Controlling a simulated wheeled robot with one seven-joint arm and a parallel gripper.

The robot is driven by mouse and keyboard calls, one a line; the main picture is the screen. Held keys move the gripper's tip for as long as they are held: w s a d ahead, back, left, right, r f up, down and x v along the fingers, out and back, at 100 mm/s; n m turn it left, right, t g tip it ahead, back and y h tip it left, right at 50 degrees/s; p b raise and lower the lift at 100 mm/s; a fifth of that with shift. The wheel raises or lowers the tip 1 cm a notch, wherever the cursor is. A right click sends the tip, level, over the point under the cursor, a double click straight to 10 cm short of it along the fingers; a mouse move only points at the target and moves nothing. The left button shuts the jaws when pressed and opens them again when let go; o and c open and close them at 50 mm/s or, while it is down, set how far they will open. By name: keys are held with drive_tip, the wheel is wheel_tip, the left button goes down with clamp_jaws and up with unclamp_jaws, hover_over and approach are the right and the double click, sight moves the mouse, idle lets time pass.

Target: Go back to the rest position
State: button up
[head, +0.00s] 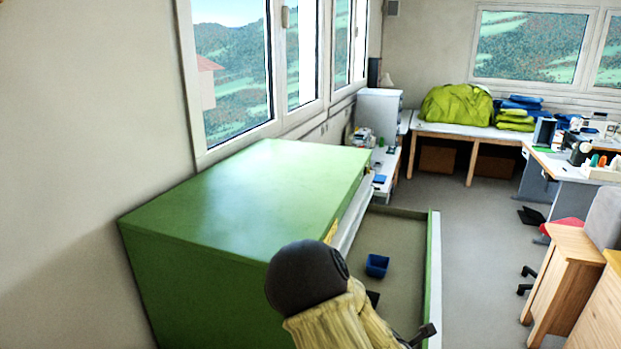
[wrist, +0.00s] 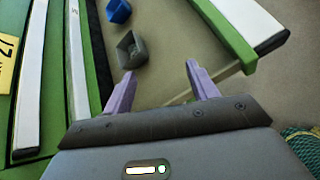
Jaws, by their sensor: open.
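My gripper (wrist: 160,70) is open, with its two pale purple fingers apart and nothing between them in the wrist view. It is above the pulled-out drawer, whose green rim (head: 434,270) shows in the head view. In the head view my arm, with a dark round joint and a yellow cover, rises in front of the green cabinet and hides part of the drawer. The fingers are mostly hidden there.
A blue bin (head: 376,264) stands in the drawer, and a dark grey bin (wrist: 131,50) stands near my left finger. The green cabinet (head: 250,200) is at left. Wooden furniture (head: 562,270) stands at right. Grey floor (head: 480,240) is clear between.

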drive_tip(key=s+a+r+m+g+y, duration=0.1)
drive_tip(key=s+a+r+m+g, duration=0.25)
drive_tip(key=s+m, duration=0.75)
drive_tip(key=s+a+r+m+g+y, duration=0.2)
drive_tip(key=s+r+m+g, duration=0.45)
drive_tip(key=m, duration=0.85)
wheel_tip(320, 180, down, 8)
drive_tip(key=s+t+b, duration=0.1)
drive_tip(key=b, duration=0.5)
drive_tip(key=shift+s+d+f+t+b, duration=0.15)
drive_tip(key=shift+f+t+b, duration=0.1)
drive_tip(key=shift+t+b, duration=0.15)
